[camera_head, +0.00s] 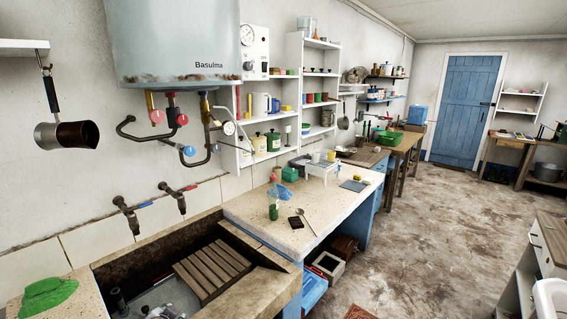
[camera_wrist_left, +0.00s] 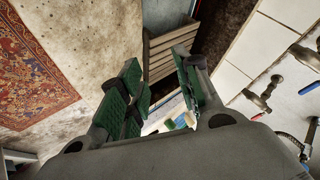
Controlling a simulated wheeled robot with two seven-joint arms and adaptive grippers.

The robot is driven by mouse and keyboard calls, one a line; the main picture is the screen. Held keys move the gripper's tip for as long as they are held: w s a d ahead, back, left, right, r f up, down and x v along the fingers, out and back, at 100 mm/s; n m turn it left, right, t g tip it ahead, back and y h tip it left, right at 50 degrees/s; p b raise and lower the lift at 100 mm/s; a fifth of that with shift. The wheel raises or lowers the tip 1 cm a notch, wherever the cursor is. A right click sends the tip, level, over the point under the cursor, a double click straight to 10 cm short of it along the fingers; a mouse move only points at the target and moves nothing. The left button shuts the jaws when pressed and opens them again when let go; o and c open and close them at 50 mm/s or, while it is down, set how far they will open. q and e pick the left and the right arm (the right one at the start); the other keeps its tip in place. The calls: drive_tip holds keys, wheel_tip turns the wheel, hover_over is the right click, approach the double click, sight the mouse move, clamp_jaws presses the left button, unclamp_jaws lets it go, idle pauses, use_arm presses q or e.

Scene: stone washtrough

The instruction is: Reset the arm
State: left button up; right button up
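My left gripper (camera_wrist_left: 163,88) shows in the left wrist view only. Its two fingers with green pads stand apart, and I see nothing gripped between them. Beyond the fingers, the slatted wooden rack (camera_wrist_left: 170,55) and part of the trough with small objects show in the gap. Neither gripper nor arm shows in the head view. My right gripper is in no frame.
The stone trough (camera_head: 270,285) holds a slatted rack (camera_head: 212,270) and small items. Taps (camera_head: 127,213) and the boiler (camera_head: 170,45) project from the wall. A worktop (camera_head: 255,212) carries a green bottle (camera_head: 273,211) and spoon (camera_head: 306,222). Floor (camera_head: 430,230) is open at right.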

use_arm(q)
drive_tip(key=s+d+f+n+g+h, duration=0.25)
drive_tip(key=s+d, duration=0.25)
drive_tip(key=s, duration=0.5)
drive_tip(key=s+d+f+n+g+h, duration=0.1)
drive_tip(key=s+d+g, duration=0.2)
drive_tip(key=s+d, duration=0.5)
drive_tip(key=s+a+f+g, duration=0.1)
drive_tip(key=s+f, duration=0.1)
drive_tip(key=f, duration=1.4)
drive_tip(key=s+a+f, duration=0.2)
drive_tip(key=f, duration=1.4)
drive_tip(key=s+a+f, duration=0.2)
drive_tip(key=s+f, duration=0.8)
drive_tip(key=s, duration=0.1)
drive_tip(key=s+a+f+g, duration=0.1)
drive_tip(key=s+a+f, duration=0.1)
drive_tip(key=s+f, duration=0.9)
drive_tip(key=shift+s+a+m+y, duration=0.3)
drive_tip(key=shift+a+m+y, duration=0.05)
drive_tip(key=shift+y, duration=0.1)
drive_tip(key=shift+w, duration=0.1)
